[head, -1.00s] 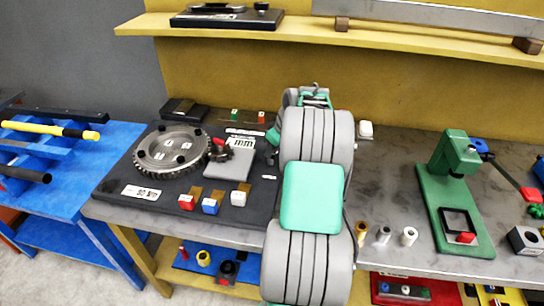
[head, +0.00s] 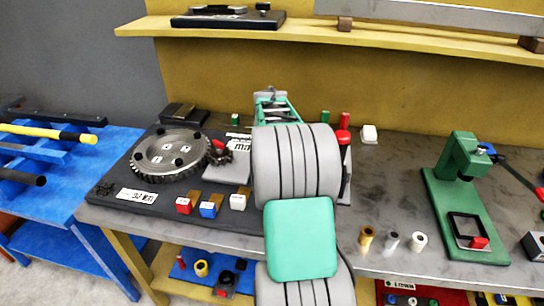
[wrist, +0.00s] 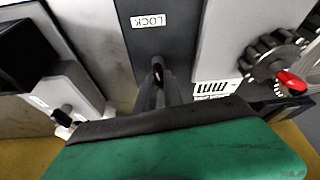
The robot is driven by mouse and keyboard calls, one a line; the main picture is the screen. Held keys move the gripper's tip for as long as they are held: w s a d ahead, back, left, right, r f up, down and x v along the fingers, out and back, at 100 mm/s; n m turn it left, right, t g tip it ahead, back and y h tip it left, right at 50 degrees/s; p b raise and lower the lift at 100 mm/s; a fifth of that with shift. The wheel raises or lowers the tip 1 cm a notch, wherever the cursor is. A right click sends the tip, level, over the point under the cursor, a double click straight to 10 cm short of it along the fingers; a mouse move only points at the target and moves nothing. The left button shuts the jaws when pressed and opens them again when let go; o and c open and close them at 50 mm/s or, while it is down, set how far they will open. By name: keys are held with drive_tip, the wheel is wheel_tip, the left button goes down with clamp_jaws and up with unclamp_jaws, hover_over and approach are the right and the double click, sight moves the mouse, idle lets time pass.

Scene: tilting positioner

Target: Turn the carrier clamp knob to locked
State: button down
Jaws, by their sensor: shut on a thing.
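In the wrist view, my gripper (wrist: 158,88) points down at a dark plate with a white LOCK label (wrist: 148,20) beyond the fingertips. The fingers are shut on a small dark piece, the carrier clamp knob (wrist: 158,70), of which only a sliver shows between them. Its exact angle cannot be told. In the head view, the knob and my fingertips are hidden behind my arm. The large toothed wheel (head: 170,153) lies on the black base plate (head: 105,192) at left, with a small dark gear (head: 217,153) beside it.
In the wrist view, a dark gear with a red handle (wrist: 290,80) is at right and a grey block (wrist: 65,90) at left. A green press (head: 460,200) stands at right.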

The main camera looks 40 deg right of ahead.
drive_tip(key=shift+w+m+g, duration=0.1)
drive_tip(key=shift+m+g, duration=0.2)
drive_tip(key=shift+m, duration=0.6)
drive_tip(key=c, duration=1.5)
unclamp_jaws()
drive_tip(key=shift+o, duration=0.2)
drive_tip(key=b+v, duration=0.1)
drive_tip(key=v, duration=0.7)
drive_tip(key=shift+a+f, duration=0.1)
drive_tip(key=shift+a, duration=0.1)
